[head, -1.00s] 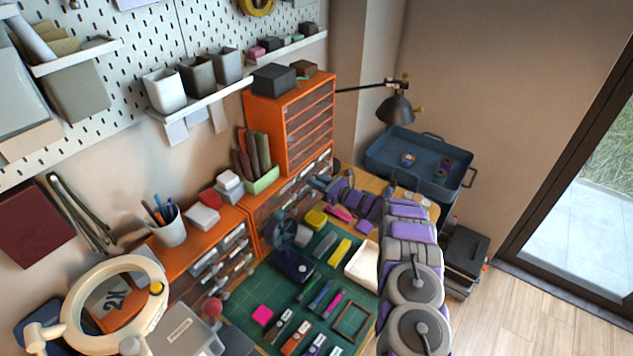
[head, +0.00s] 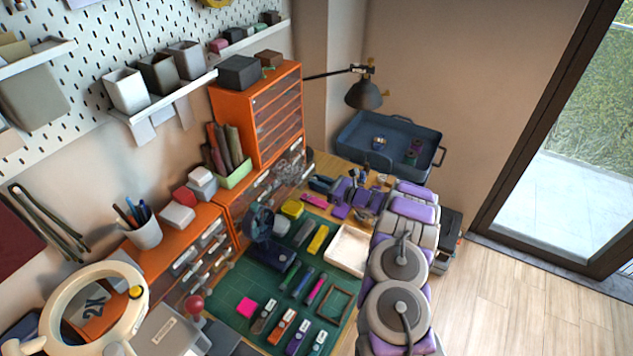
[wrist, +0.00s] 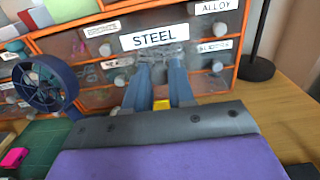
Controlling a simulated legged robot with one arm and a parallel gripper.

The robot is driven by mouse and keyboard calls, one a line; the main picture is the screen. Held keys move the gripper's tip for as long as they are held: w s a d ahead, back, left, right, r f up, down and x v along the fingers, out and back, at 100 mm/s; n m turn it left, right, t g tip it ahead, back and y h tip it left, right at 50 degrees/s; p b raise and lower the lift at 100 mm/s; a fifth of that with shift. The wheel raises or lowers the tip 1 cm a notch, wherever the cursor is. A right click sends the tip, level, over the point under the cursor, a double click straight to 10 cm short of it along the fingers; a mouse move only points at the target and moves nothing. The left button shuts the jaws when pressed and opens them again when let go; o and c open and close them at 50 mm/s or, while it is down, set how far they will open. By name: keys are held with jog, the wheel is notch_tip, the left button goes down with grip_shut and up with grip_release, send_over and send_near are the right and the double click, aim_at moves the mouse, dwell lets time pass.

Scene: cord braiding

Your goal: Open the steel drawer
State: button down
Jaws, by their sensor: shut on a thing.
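The steel drawer is marked by a white STEEL label (wrist: 154,36) in the wrist view, in an orange-framed cabinet of small clear drawers. My gripper (wrist: 160,72) has its two blue-grey fingers just below this label. They are shut around the drawer's pull, which they mostly hide. The STEEL label looks larger than those around it; I cannot tell surely how far out the drawer stands. In the head view my gripper (head: 320,184) is at the low orange drawer cabinet (head: 232,208), by its far right end, and the pull is too small to see.
Neighbouring drawers carry labels such as ALLOY (wrist: 216,7). A blue wheel-like tool (wrist: 45,85) stands close on the left and a black lamp base (wrist: 256,68) on the right. A green mat (head: 238,291) with several tools and a white tray (head: 347,250) lie in front.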

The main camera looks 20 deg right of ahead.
jog(key=c, duration=1)
grip_release()
jog(key=shift+d, duration=0.1)
jog(key=p+v, duration=0.2)
jog(key=v, duration=1.5)
jog(key=shift+d+p, duration=0.25)
jog(key=shift+p, duration=0.1)
jog(key=shift+a, duration=0.1)
